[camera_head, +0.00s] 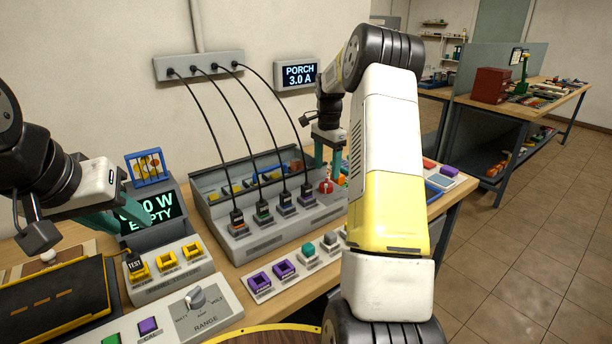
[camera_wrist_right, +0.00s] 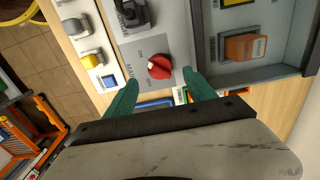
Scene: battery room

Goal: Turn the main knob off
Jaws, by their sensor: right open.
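In the head view the right gripper (camera_head: 323,155) is above the knob. My left gripper (camera_head: 125,208) is at the left, in front of the display; its finger gap is unclear.
A grey charger tray (camera_head: 232,247) with several plugs and cables stands left of the knob. A RANGE dial (camera_head: 196,298) and purple sockets (camera_head: 272,276) lie nearer. Floor is clear at right.

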